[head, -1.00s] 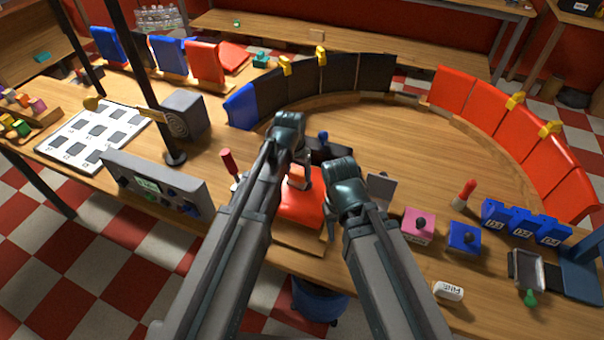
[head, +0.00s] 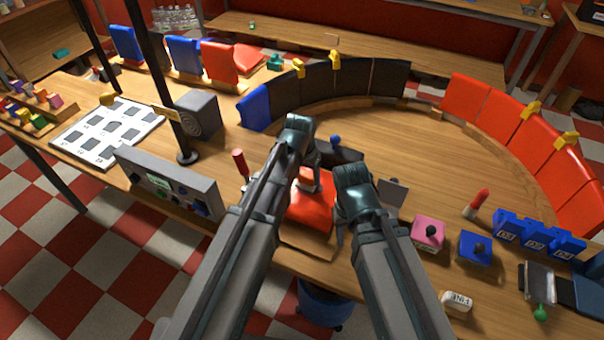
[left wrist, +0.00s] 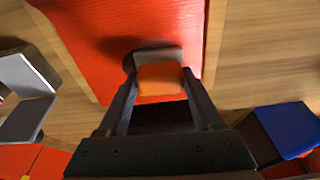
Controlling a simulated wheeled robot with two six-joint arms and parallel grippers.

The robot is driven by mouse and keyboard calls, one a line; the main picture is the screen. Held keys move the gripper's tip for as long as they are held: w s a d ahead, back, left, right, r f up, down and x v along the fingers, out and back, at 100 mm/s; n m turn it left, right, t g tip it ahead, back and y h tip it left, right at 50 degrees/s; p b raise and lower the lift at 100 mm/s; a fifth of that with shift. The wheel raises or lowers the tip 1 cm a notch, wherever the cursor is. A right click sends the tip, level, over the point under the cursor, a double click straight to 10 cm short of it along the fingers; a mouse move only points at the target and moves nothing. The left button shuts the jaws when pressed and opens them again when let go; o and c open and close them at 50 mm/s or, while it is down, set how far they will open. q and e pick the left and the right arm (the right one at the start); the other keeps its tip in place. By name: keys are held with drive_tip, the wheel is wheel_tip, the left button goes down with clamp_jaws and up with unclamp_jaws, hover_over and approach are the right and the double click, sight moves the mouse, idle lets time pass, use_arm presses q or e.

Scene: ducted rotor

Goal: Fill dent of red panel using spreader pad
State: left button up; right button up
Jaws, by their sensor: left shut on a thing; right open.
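The red panel (head: 318,214) lies on a wooden board near the front of the bench, and it fills the upper middle of the left wrist view (left wrist: 120,20). My left gripper (head: 306,184) is above the panel, shut on the spreader pad. The pad shows an orange face (left wrist: 160,78) and a grey edge between the fingers in the left wrist view. The pad is over the panel near one edge; whether it touches is unclear. No dent is visible; my arm and the pad hide part of the panel. My right gripper (head: 343,228) is open and empty beside the panel's right edge.
A pink block (head: 428,233) and a blue block (head: 474,246) with dark knobs stand to the right, near a white block (head: 457,301). A red-handled tool (head: 239,163) and a grey control box (head: 165,182) are at left. A curved panel row (head: 340,80) stands behind.

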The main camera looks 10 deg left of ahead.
use_arm(q)
drive_tip(key=shift+s+d, duration=0.3)
drive_tip(key=shift+d, duration=0.65)
drive_tip(key=shift+s+d, duration=0.3)
drive_tip(key=shift+d, duration=0.6)
drive_tip(key=shift+s+d, duration=0.3)
drive_tip(key=shift+d, duration=0.65)
use_arm(e)
drive_tip(key=shift+f, duration=0.1)
use_arm(q)
drive_tip(key=shift+s+a, duration=0.1)
drive_tip(key=shift+s, duration=0.1)
drive_tip(key=shift+w+a, duration=0.3)
drive_tip(key=shift+a, duration=0.7)
drive_tip(key=shift+w+a, duration=0.25)
drive_tip(key=shift+a, duration=0.7)
drive_tip(key=shift+a, duration=0.1)
drive_tip(key=shift+w+a, duration=0.3)
drive_tip(key=shift+a, duration=0.6)
drive_tip(key=shift+w+a, duration=0.3)
drive_tip(key=shift+a, duration=0.55)
drive_tip(key=shift+f, duration=0.1)
drive_tip(key=shift+d, duration=0.15)
